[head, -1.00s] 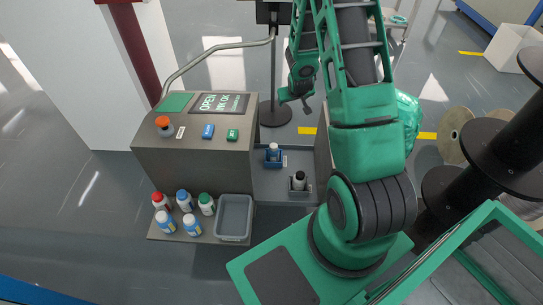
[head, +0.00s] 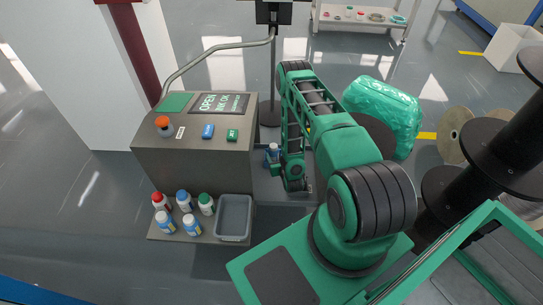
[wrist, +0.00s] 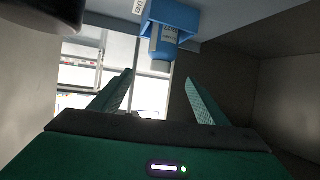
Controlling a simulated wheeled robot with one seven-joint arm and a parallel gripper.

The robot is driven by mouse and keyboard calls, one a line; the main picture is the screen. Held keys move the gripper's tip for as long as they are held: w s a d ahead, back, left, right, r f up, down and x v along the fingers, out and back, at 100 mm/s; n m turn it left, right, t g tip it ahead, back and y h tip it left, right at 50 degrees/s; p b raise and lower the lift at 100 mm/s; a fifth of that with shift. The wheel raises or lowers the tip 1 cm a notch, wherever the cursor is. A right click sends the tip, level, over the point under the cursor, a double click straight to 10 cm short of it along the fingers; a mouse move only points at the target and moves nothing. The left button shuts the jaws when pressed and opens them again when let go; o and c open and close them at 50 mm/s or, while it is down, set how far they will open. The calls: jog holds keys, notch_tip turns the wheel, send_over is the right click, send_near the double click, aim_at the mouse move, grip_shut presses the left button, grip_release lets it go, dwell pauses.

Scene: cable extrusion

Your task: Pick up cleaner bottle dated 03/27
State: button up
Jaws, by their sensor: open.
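A bottle (wrist: 164,46) with a pale blue label sits in a blue holder (wrist: 178,18) at the top of the wrist view. A white tag (wrist: 139,7) beside the holder is cut off, and I cannot read its date surely.
Several capped bottles (head: 183,205) and an empty grey tray (head: 234,217) stand on the console's front ledge. The console (head: 190,150) rises left of my arm. A dark rounded object (wrist: 42,14) fills the wrist view's top left. Black spools (head: 470,170) stand at right.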

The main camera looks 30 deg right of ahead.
aim_at(274, 151)
jog(key=x, duration=0.6)
jog(key=f+x, duration=0.1)
jog(key=x, duration=0.3)
jog(key=shift+s+a+r, duration=0.1)
jog(key=shift+s+a, duration=0.05)
jog(key=shift+c, duration=0.6)
jog(key=c, duration=1.2)
jog(key=shift+r, duration=0.1)
